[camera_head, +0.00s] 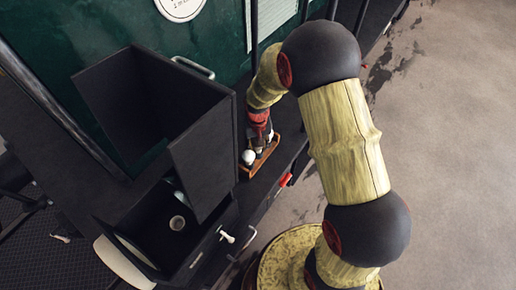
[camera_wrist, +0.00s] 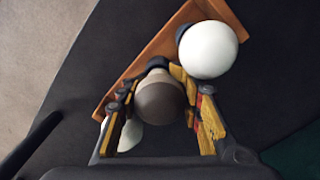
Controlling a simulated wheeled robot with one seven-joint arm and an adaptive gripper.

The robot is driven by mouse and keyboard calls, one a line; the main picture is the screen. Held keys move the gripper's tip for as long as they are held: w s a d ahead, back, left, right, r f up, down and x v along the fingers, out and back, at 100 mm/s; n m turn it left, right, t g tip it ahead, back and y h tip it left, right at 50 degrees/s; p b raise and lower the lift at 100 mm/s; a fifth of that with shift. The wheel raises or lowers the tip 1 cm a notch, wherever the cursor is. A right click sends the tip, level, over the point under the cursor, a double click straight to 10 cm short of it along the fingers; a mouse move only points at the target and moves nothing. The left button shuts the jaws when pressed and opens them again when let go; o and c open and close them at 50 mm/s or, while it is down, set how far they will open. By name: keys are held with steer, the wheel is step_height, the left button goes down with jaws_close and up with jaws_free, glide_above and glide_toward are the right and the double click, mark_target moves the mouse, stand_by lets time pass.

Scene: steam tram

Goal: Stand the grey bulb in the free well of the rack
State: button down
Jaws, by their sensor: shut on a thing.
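The grey bulb (camera_wrist: 160,97) is between the fingers of my gripper (camera_wrist: 163,112) in the wrist view, which are shut on it. It is over the middle of the rack (camera_wrist: 216,9), an orange-brown wooden strip. A white bulb (camera_wrist: 207,49) stands at one end of the rack, and another white bulb (camera_wrist: 130,134) shows partly behind the left finger. In the head view the rack (camera_head: 270,148) lies on a dark ledge below my gripper (camera_head: 262,140), with a white bulb (camera_head: 248,157) visible. The free well and the grey bulb's base are hidden, so I cannot tell whether it is seated.
A dark open box (camera_head: 165,110) with raised panels stands just left of the rack. Below it is an open compartment (camera_head: 172,222) holding a small round item. The green tram wall (camera_head: 150,25) rises behind. Open floor (camera_head: 455,150) lies to the right.

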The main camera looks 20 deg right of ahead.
mark_target(259, 154)
steer(key=shift+s+d+f, duration=0.1)
steer(key=shift+s+f, duration=0.15)
steer(key=shift+f, duration=0.3)
steer(key=shift+s+d+f, duration=0.1)
steer(key=shift+s+f, duration=0.1)
steer(key=shift+f, duration=0.3)
steer(key=shift+s+f, duration=0.15)
steer(key=shift+f, duration=0.15)
steer(key=shift+a+f+b, duration=0.1)
steer(key=shift+f+b, duration=0.05)
steer(key=shift+b, duration=0.15)
steer(key=c, duration=1.7)
jaws_free()
steer(key=o, duration=0.8)
steer(key=shift+w+a+r, duration=0.1)
steer(key=shift+w+r, duration=0.15)
steer(key=shift+w, duration=0.1)
steer(key=o, duration=0.7)
steer(key=shift+w+r, duration=0.1)
steer(key=shift+o, duration=0.2)
